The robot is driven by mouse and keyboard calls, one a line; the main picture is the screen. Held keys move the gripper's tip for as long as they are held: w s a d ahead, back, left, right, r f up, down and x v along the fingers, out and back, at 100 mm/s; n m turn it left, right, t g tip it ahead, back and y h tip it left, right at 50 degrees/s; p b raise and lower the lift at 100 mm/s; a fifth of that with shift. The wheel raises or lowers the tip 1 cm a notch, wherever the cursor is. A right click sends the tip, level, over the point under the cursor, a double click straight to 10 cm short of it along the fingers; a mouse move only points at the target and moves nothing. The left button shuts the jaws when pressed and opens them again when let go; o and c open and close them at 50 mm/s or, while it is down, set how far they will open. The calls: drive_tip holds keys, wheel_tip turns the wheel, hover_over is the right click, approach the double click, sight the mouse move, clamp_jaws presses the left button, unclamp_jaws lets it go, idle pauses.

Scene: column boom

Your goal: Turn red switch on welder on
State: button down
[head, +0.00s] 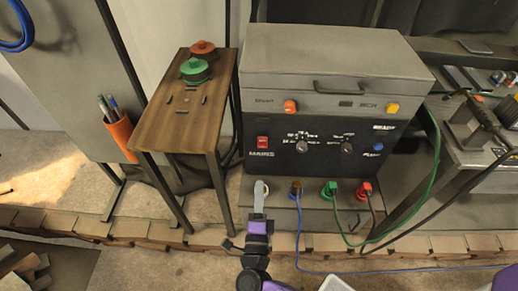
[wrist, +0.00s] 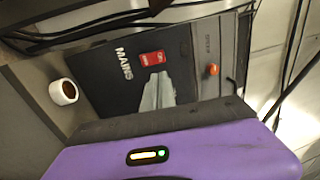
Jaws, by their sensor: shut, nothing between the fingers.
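The welder (head: 335,90) is a grey and black box with a dark front panel. Its red switch (head: 262,142) sits above the word MAINS at the panel's left side. In the wrist view the red switch (wrist: 153,58) shows close to the tips of my gripper (wrist: 158,82). My gripper (head: 260,186) is shut and empty. In the head view it is below the switch, in front of the welder's lower left. Whether the fingertips touch the panel cannot be told. Which way the switch is set is too small to tell.
A white socket (wrist: 63,92) is beside my gripper. Brown, green (head: 329,190) and red plugs with cables sit along the lower ledge. A wooden stool (head: 185,115) with green and orange items stands left. An orange knob (head: 290,106) is above the panel.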

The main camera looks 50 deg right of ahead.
sight(262, 141)
drive_tip(key=shift+w, duration=0.1)
drive_tip(key=p+x, duration=0.2)
drive_tip(key=x, duration=1.2)
drive_tip(key=p, duration=0.1)
drive_tip(key=r+p, duration=0.1)
drive_tip(key=shift+d+y+p, duration=0.25)
drive_tip(key=shift+y+p, duration=0.05)
drive_tip(key=shift+f+b, duration=0.35)
drive_tip(key=shift+f, duration=0.05)
